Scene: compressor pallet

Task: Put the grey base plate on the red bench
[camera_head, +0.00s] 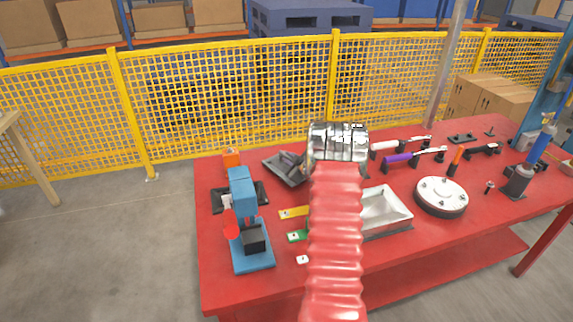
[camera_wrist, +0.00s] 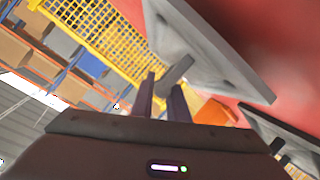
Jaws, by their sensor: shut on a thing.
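The grey base plate (camera_head: 271,168) shows just left of my arm, at the far side of the red bench (camera_head: 330,277). It is a flat plate with a short grey upright piece. In the wrist view the plate (camera_wrist: 205,45) slants across the upper middle. My gripper (camera_wrist: 164,88) has its dark fingers shut at the upright piece (camera_wrist: 178,70). In the head view the gripper is mostly hidden by my arm. I cannot tell whether the plate touches the bench or hangs just above it.
A blue press (camera_head: 243,205) and an orange block (camera_head: 232,158) stand left of the plate. A silver tray (camera_head: 390,230), a round flange (camera_head: 441,195) and several tools lie right of my arm. A yellow mesh fence (camera_head: 220,90) runs behind the bench.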

